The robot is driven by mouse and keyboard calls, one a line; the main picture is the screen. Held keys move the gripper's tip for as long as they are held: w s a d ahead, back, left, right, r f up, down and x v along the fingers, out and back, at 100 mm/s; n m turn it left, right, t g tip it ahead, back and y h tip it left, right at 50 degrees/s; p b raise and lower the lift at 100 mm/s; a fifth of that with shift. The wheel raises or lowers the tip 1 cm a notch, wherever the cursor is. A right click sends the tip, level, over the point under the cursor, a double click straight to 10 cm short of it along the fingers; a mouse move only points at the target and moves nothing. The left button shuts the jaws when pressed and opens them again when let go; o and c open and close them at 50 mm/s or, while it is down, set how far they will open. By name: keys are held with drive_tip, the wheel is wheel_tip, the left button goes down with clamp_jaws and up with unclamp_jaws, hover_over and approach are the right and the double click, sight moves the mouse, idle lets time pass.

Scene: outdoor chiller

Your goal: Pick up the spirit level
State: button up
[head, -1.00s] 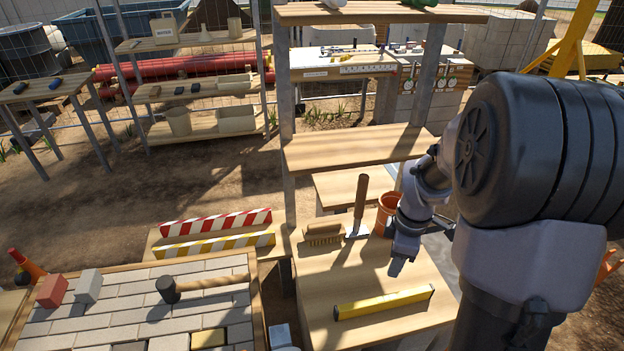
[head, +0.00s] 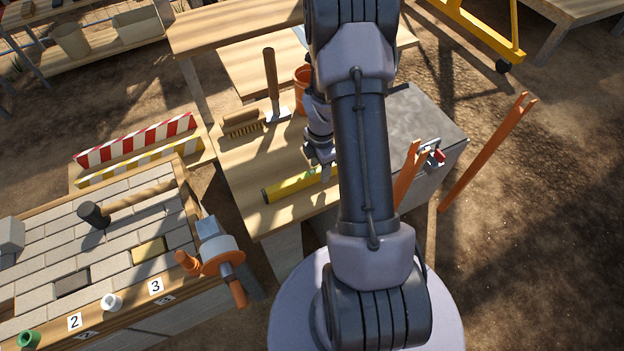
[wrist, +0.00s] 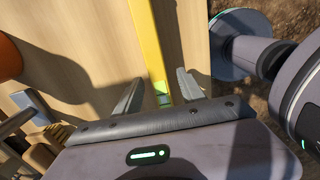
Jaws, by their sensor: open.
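The yellow spirit level (head: 290,187) lies flat on the wooden bench (head: 262,220). My arm hides its right end in the head view. In the wrist view the spirit level (wrist: 146,42) runs up the picture, and its green vial shows near my fingers. My gripper (head: 322,172) is above the right part of the level. In the wrist view my gripper (wrist: 158,92) is open, with one finger on each side of the level. I see no contact, and I cannot tell how high the fingertips are above the bench.
Striped bars (head: 136,140) lie to the left. A mallet (head: 94,214) rests on the paving table. Orange posts (head: 487,152) stand at the right.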

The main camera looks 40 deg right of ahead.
wheel_tip(320, 180, down, 3)
drive_tip(key=shift+r, duration=0.35)
drive_tip(key=shift+c, duration=0.9)
clamp_jaws()
